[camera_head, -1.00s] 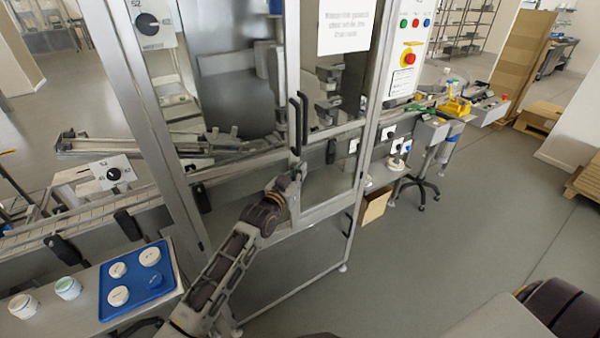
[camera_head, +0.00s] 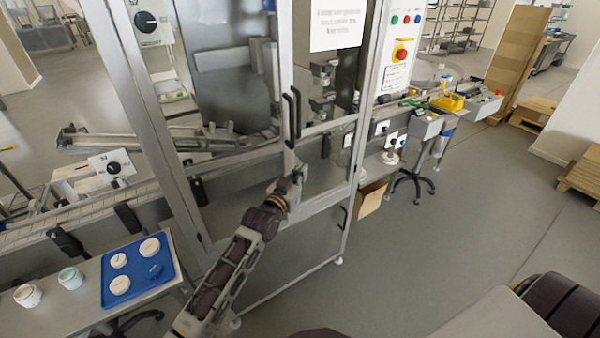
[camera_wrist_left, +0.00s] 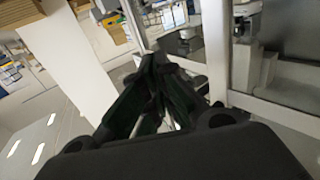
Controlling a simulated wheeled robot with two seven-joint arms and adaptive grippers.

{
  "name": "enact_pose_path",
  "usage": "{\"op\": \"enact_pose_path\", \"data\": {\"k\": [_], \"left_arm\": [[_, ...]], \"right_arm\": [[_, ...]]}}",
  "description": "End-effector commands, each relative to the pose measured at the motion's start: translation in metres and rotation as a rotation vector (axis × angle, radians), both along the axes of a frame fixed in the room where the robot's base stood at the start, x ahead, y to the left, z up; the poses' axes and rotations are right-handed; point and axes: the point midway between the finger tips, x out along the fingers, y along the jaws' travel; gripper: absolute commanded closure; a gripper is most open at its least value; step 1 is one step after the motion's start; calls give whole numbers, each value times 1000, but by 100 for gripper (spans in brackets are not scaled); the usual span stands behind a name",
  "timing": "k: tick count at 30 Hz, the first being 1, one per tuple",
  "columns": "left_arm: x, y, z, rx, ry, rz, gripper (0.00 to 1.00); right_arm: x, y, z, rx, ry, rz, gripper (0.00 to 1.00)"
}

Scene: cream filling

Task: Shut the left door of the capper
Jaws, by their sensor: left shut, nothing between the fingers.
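The capper is a tall metal-framed cabinet with clear panels. Its left door (camera_head: 279,70) has its free edge beside the right door (camera_head: 327,172), and two dark upright handles (camera_head: 292,115) stand close together there. The left door looks nearly in line with the frame; I cannot tell whether it is fully shut. My left gripper (camera_head: 298,174) is at the door edge below the handles, its fingers shut and empty. Contact with the door is unclear. The left wrist view shows the dark closed fingers (camera_wrist_left: 160,75) beside a metal upright (camera_wrist_left: 216,50). My right gripper is out of view.
A conveyor (camera_head: 80,222) runs through the capper. A cardboard box (camera_head: 371,197) sits under the line.

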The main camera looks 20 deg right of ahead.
Motion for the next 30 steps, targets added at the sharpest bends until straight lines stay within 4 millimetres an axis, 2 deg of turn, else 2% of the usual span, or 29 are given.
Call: {"op": "enact_pose_path", "data": {"k": [30], "left_arm": [[-79, -2, 1, -1, -1, 0, 100]], "right_arm": [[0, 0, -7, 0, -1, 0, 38]]}}
